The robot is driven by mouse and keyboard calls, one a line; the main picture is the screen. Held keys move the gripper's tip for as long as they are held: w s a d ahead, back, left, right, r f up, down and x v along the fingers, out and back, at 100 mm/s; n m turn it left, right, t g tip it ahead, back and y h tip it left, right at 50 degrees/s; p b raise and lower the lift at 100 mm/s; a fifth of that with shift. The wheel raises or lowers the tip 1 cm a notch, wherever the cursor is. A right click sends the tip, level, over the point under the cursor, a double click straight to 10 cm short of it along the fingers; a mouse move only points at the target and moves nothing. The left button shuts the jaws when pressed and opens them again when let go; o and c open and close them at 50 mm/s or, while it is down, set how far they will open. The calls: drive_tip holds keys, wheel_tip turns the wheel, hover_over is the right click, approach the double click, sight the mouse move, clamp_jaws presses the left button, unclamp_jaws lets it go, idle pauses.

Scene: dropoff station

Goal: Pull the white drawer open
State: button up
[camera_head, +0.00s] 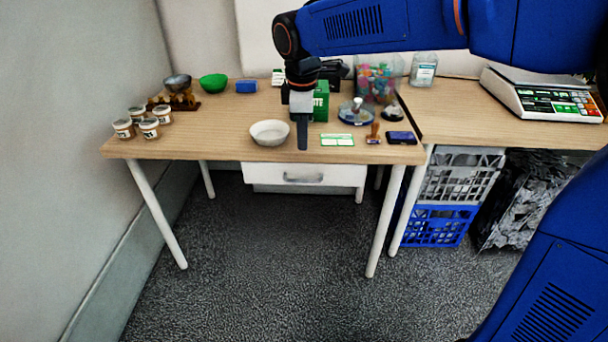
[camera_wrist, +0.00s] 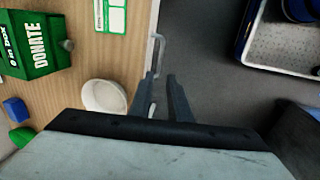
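The white drawer (camera_head: 265,172) hangs under the front edge of the wooden table (camera_head: 215,143) and looks shut. Its grey handle (camera_head: 303,179) is on the front face; in the wrist view the handle (camera_wrist: 160,38) juts out past the table edge, its near end overlapped by a finger. My gripper (camera_head: 303,148) points down near the table's front edge, above the drawer in the picture. I cannot tell whether a finger touches the handle.
A white bowl (camera_head: 269,133) stands left of my gripper, near the edge. A green-white card (camera_head: 337,140), a stamp (camera_head: 374,132) and a green donate box (camera_head: 321,100) are close by. Crates (camera_head: 437,226) stand under the right table. The floor in front is clear.

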approach(303, 174)
drive_tip(key=f, duration=0.2)
drive_tip(key=s+f, duration=0.1)
drive_tip(key=f, duration=0.3)
drive_tip(key=shift+s+d+f, duration=0.1)
drive_tip(key=shift+s+f, duration=0.2)
drive_tip(key=shift+s, duration=0.1)
clamp_jaws()
